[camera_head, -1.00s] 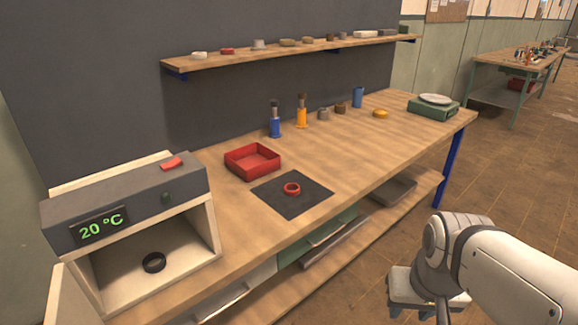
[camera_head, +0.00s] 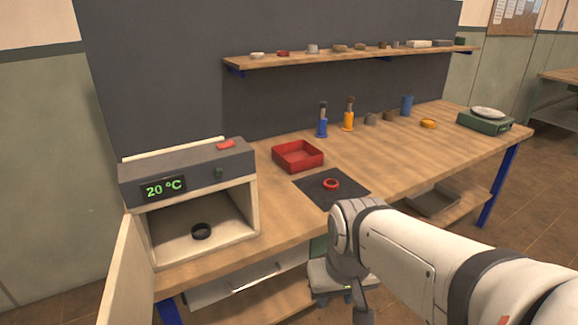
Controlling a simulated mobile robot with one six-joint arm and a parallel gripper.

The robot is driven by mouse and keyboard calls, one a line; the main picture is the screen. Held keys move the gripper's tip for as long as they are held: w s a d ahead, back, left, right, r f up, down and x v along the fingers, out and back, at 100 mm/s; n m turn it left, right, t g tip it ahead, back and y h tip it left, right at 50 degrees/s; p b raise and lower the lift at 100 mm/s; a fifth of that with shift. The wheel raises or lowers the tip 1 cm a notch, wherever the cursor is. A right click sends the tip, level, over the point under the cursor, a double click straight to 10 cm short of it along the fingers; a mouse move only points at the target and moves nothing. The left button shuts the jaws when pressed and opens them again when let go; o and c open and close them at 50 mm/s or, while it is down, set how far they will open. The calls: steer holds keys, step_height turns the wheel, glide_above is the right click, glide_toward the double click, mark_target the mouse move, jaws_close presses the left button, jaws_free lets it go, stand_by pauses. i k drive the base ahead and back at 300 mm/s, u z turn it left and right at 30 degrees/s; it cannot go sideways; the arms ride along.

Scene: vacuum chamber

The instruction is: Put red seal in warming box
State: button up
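The red seal (camera_head: 331,184) is a small ring lying flat on a dark square mat (camera_head: 312,190) on the workbench. The warming box (camera_head: 246,208) stands at the left end of the bench. Its door (camera_head: 126,275) is open to the left and its display reads 20 °C. My gripper (camera_head: 345,296) is in front of the bench, below the mat and apart from the seal. Its fingers are small and partly hidden, so I cannot tell whether they are open.
A red tray (camera_head: 298,157) stands behind the mat. Blue (camera_head: 322,122) and orange (camera_head: 348,118) bottles stand near the back wall. A green scale (camera_head: 485,122) is at the right end. A shelf (camera_head: 350,52) with several small items hangs above.

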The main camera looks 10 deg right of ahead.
mark_target(167, 231)
steer(key=z, duration=0.05)
steer(key=i, duration=1)
steer(key=u, duration=0.05)
